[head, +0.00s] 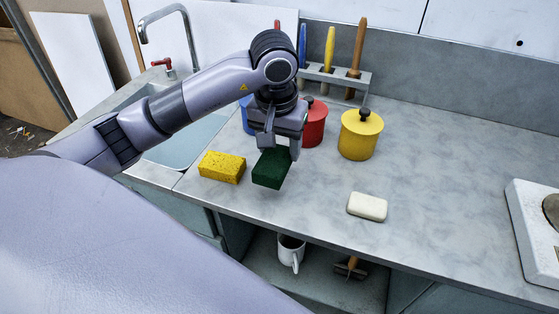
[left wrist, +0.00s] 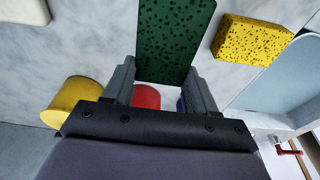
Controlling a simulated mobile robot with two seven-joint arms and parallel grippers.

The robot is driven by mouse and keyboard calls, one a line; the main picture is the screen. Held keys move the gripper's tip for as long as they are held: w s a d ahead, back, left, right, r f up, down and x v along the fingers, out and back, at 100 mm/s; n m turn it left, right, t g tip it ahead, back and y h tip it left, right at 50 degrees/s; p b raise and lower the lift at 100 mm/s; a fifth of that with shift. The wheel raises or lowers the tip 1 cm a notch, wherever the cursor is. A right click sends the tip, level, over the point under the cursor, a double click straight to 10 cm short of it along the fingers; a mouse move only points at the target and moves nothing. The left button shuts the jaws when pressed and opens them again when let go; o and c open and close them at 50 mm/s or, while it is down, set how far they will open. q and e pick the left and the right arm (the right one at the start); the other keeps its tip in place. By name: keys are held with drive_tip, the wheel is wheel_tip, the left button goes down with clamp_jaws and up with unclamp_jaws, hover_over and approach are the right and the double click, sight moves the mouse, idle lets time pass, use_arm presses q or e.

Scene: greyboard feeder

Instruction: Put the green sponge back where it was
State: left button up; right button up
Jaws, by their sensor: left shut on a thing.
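The green sponge (head: 271,168) is held by my left gripper (head: 283,146) near the counter's front edge, just right of the yellow sponge. My left gripper is shut on it and comes from above. In the left wrist view the green sponge (left wrist: 170,38) sits between the two fingers (left wrist: 160,85). I cannot tell whether its underside touches the counter. The yellow sponge (head: 222,168) lies on the counter to its left, and also shows in the left wrist view (left wrist: 250,40). My right gripper is not in view.
A red canister (head: 314,124) and a yellow canister (head: 360,136) stand behind, with a blue one (head: 247,115) partly hidden. A white soap bar (head: 367,207) lies right on the counter (head: 440,190). The sink (head: 190,140) is left. A mug (head: 290,251) stands on the shelf below.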

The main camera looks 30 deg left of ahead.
sight(280, 162)
use_arm(q)
drive_tip(key=shift+f, duration=2.35)
drive_tip(key=shift+f, duration=0.2)
drive_tip(key=o, duration=1.4)
drive_tip(key=shift+r, duration=0.1)
drive_tip(key=r, duration=0.4)
drive_tip(key=s+r, duration=0.1)
drive_tip(key=r, duration=0.7)
drive_tip(key=shift+s+d, duration=0.35)
